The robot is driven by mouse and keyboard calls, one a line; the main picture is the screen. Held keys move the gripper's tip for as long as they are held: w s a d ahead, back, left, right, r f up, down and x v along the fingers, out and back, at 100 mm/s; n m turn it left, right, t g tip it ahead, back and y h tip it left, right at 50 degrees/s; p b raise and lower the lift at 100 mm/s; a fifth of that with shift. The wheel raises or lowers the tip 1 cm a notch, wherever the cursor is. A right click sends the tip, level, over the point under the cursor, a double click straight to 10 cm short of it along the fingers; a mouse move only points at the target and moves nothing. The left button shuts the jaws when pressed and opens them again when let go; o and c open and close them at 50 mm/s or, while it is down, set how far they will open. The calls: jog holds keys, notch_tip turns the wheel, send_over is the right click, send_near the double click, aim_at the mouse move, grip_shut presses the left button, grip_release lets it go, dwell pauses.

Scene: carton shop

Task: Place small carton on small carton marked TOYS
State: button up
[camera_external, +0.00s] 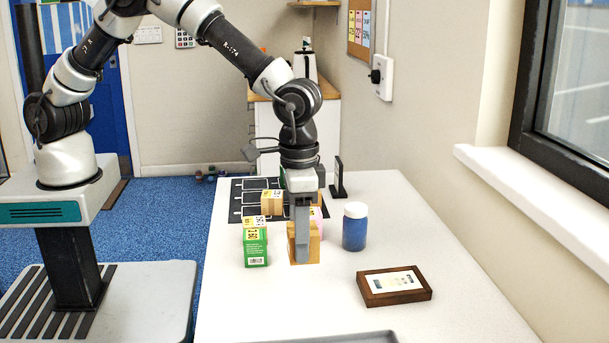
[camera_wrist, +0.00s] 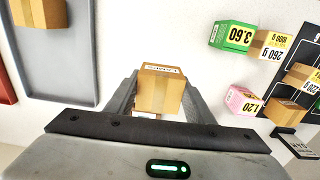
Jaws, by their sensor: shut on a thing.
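My gripper (camera_external: 302,255) points down over the white table and is shut on a small tan carton (camera_wrist: 160,92). In the outside view this carton (camera_external: 315,245) shows partly behind the finger, at or close above the table top; I cannot tell if it touches. It looks upright. Another tan carton (camera_wrist: 40,12) lies in the grey tray at the picture's left in the wrist view. A tan carton (camera_wrist: 286,110) stands beside the pink box. I cannot read the word TOYS on any carton, so I cannot tell which is marked.
A green box (camera_external: 255,248) stands left of my gripper, a pink box (camera_wrist: 243,101) behind it, and a blue jar (camera_external: 354,228) to its right. A black gridded mat (camera_external: 236,200) lies farther back. A wooden frame (camera_external: 394,287) and the grey tray (camera_external: 365,337) are nearer the camera.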

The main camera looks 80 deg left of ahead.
jog(key=shift+r, duration=0.6)
jog(key=shift+w+a+r, duration=0.1)
jog(key=shift+a, duration=0.15)
jog(key=w+a+r+b, duration=0.1)
jog(key=w+a+r, duration=0.1)
jog(key=a, duration=1)
jog(key=w+a+r, duration=0.2)
jog(key=a, duration=0.9)
jog(key=w+a+r+b, duration=0.1)
jog(key=w+a+r, duration=0.1)
jog(key=a, duration=1)
jog(key=f, duration=0.5)
jog(key=shift+s+a+f, duration=0.15)
jog(key=shift+a+f, duration=0.1)
jog(key=shift+a, duration=0.05)
jog(key=shift+f, duration=2.05)
jog(key=shift+f, duration=0.1)
